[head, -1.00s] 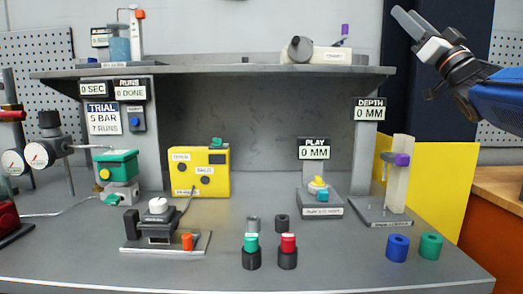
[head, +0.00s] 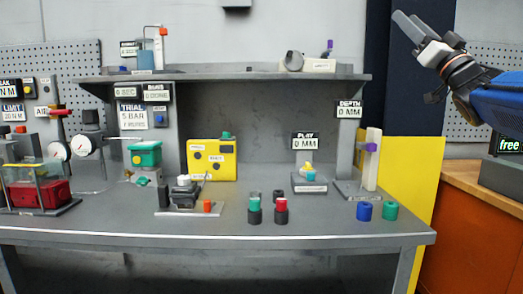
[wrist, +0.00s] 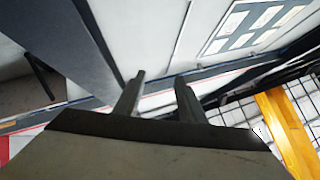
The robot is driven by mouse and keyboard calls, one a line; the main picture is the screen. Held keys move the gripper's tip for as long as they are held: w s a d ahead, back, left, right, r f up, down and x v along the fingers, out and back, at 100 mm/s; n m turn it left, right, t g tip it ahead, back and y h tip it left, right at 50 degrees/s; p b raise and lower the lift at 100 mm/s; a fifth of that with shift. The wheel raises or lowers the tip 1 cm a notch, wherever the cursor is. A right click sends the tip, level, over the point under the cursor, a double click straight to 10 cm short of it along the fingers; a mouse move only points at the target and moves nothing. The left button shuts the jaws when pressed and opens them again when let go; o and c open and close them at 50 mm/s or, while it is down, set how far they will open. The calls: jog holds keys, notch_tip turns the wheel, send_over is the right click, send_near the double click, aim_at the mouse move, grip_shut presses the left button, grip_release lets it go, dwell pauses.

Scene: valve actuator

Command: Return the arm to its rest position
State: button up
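My arm is raised at the upper right of the head view, in front of the dark blue wall panel. My gripper (head: 410,27) points up and to the left, well above and apart from the workbench (head: 330,226). In the wrist view my gripper (wrist: 158,97) shows two dark fingers with a clear gap between them and nothing held. The wrist camera looks at a pale panelled surface, not at the bench.
A shelf (head: 270,77) runs above. An orange cabinet (head: 462,235) stands at right.

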jog(key=s+f+m+g+h, duration=0.1)
jog(key=f+m+g+h, duration=0.3)
jog(key=f, duration=0.8)
jog(key=s+d+f+m+g+h, duration=0.15)
jog(key=f+h, duration=0.35)
jog(key=f, duration=0.6)
jog(key=s+f+m+g+h, duration=0.1)
jog(key=f+m+g+h, duration=0.3)
jog(key=f, duration=0.8)
jog(key=s+a+f+n+g+y, duration=0.1)
jog(key=s+a+f+g, duration=0.3)
jog(key=s+f, duration=0.8)
jog(key=s+a+f+n+g+y, duration=0.1)
jog(key=s+a+f+n+g, duration=0.3)
jog(key=s+f, duration=0.8)
notch_tip(320, 180, down, 6)
jog(key=shift+a+f+g, duration=0.1)
jog(key=shift+a+g, duration=0.3)
jog(key=shift+g, duration=0.85)
